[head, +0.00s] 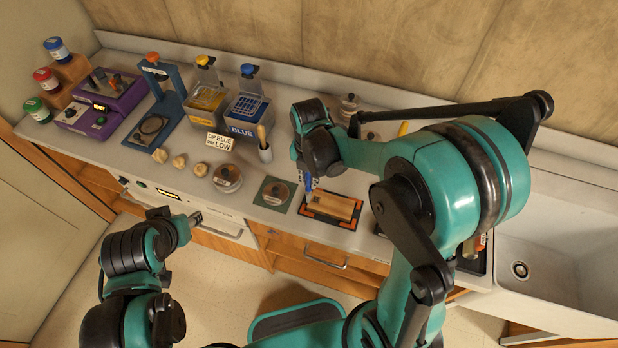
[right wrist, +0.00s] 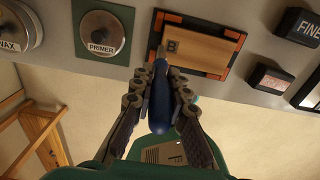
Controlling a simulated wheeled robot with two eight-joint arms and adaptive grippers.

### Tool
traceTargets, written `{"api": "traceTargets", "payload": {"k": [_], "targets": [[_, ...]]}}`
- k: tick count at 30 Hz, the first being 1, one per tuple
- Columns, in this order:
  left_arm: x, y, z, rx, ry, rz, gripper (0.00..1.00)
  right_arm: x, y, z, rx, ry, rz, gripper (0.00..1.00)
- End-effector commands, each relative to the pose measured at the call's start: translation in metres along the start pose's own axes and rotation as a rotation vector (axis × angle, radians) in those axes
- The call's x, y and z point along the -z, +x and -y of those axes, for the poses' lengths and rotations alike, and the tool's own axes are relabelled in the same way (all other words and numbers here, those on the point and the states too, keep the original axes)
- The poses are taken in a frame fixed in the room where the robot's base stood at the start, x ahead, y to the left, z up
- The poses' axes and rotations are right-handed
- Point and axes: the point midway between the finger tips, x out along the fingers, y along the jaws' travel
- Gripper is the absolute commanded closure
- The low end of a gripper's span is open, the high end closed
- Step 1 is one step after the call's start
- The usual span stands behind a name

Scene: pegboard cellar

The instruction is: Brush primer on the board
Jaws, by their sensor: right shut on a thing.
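The board (head: 332,206) is a bare tan wooden plank lying in a black and orange frame (head: 347,226) near the counter's front edge. In the right wrist view the board (right wrist: 208,52) carries a "B" mark at its left end. My right gripper (head: 309,180) is shut on a blue-handled brush (right wrist: 160,105). The brush tip is over the B end; I cannot tell if it touches. The round primer tin (right wrist: 100,33), labelled PRIMER, sits on a green mat just left of the board. My left gripper (head: 195,218) is in front of the counter, its opening unclear.
A wax tin (head: 227,178) stands left of the primer. A pot with a brush (head: 264,146) and a sign (head: 220,141) reading BLUE and LOW stand behind. Dark blocks, one labelled FINE (right wrist: 302,27), lie right of the board. A sink (head: 560,265) is far right.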

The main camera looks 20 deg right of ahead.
Motion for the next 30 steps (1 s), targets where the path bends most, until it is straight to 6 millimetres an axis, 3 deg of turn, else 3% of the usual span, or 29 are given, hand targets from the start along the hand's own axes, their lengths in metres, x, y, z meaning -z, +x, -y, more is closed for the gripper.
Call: {"api": "traceTargets", "payload": {"k": [30], "targets": [[-0.004,0.006,0.000,0.000,0.000,0.000,0.60,0.000,0.006,0.011,0.000,0.000,0.000,1.00]]}}
